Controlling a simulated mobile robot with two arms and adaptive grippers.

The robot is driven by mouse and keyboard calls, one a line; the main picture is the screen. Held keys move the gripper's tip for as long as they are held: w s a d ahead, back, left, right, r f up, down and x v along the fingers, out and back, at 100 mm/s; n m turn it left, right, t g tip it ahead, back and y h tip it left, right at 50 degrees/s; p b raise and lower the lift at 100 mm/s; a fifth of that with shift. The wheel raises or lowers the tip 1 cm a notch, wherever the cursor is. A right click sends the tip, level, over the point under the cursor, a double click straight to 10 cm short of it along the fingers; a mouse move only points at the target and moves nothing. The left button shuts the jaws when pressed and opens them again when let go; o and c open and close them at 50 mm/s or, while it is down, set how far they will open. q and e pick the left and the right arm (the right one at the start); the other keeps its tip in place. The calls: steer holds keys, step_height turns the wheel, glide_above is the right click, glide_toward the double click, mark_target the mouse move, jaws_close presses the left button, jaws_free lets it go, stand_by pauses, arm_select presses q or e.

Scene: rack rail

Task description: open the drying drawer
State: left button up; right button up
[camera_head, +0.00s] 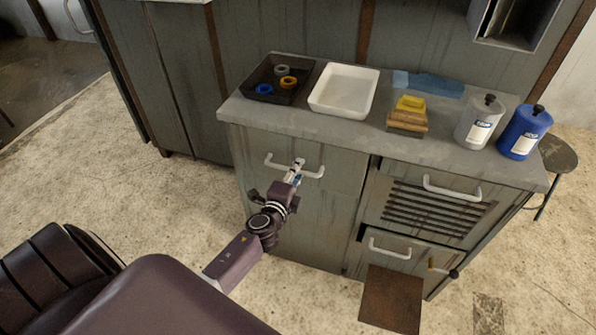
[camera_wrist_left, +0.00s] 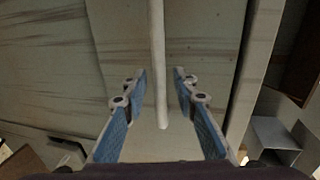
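A grey worn cabinet (camera_head: 330,138) has several fronts with pale bar handles. No label shows which is the drying drawer; the upper right front (camera_head: 425,212) has dark slats and its own handle (camera_head: 452,188). My left gripper (camera_head: 297,168) is at the handle (camera_head: 272,161) of the plain left front (camera_head: 335,170). In the left wrist view, my left gripper (camera_wrist_left: 160,78) is open, with one blue-padded finger on each side of a pale bar handle (camera_wrist_left: 157,40). A gap shows between bar and fingers. My right gripper is not in view.
A brown panel (camera_head: 391,299) stands before the lower right front (camera_head: 402,252). A stool (camera_head: 558,153) is at right.

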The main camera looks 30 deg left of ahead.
arm_select(q)
steer(key=shift+w, duration=0.15)
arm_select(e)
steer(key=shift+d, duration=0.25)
arm_select(q)
jaws_close()
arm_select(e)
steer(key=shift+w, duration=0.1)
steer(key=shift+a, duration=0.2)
